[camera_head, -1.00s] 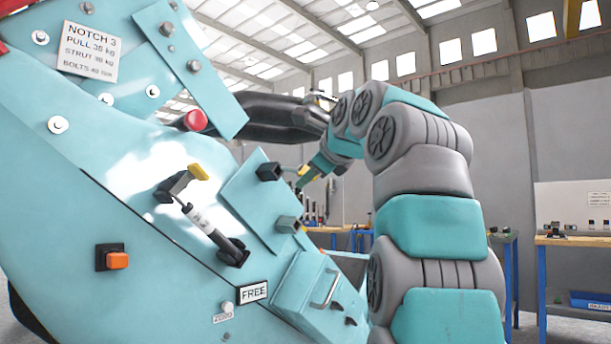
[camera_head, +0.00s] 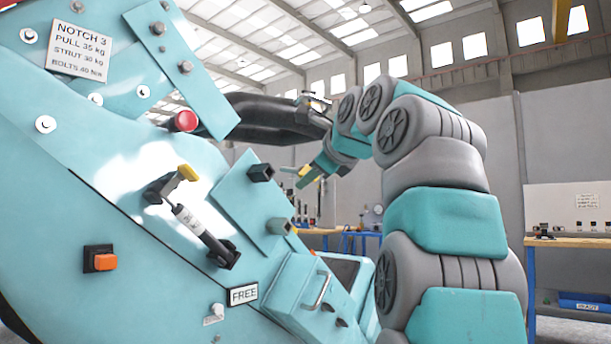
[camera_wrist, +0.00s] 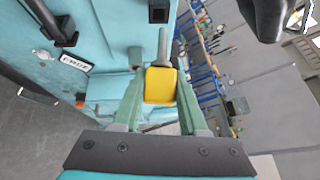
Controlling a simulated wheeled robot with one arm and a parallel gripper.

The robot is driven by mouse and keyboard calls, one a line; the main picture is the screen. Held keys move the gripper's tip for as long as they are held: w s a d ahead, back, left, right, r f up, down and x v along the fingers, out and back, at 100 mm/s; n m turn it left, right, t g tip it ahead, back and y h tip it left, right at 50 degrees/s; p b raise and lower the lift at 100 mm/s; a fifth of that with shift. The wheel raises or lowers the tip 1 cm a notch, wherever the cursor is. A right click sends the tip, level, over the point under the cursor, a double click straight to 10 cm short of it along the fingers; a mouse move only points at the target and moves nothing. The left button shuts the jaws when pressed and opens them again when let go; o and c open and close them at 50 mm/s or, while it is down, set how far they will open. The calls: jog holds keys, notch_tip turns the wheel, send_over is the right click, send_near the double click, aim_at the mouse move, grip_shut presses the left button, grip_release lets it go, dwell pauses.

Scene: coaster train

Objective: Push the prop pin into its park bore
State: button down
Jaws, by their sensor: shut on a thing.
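The prop pin is a grey rod (camera_wrist: 163,45) with a yellow grip (camera_wrist: 160,86). My gripper (camera_wrist: 160,100) is shut on the yellow grip, with a green finger on each side. In the head view my gripper (camera_head: 308,176) is right of the teal machine's panel, with the yellow grip between its fingers. The pin points left towards a black square socket (camera_head: 260,172) on the panel, with a gap between them. A grey socket (camera_head: 280,226) sits lower on the panel. I cannot tell which is the park bore; neither bore's inside shows.
A FREE sign (camera_head: 243,294), a strut (camera_head: 200,233) with a yellow-tipped lever (camera_head: 187,172), an orange button (camera_head: 104,262) and a handled box (camera_head: 303,290) are on the machine. A thick black bar (camera_head: 265,118) passes above my gripper. Workbenches stand behind at right.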

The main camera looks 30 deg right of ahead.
jog(key=s, duration=0.1)
jog(key=s+d, duration=0.1)
jog(key=s, duration=0.2)
jog(key=shift+s+d, duration=0.2)
jog(key=shift+d, duration=0.05)
dwell(0.3)
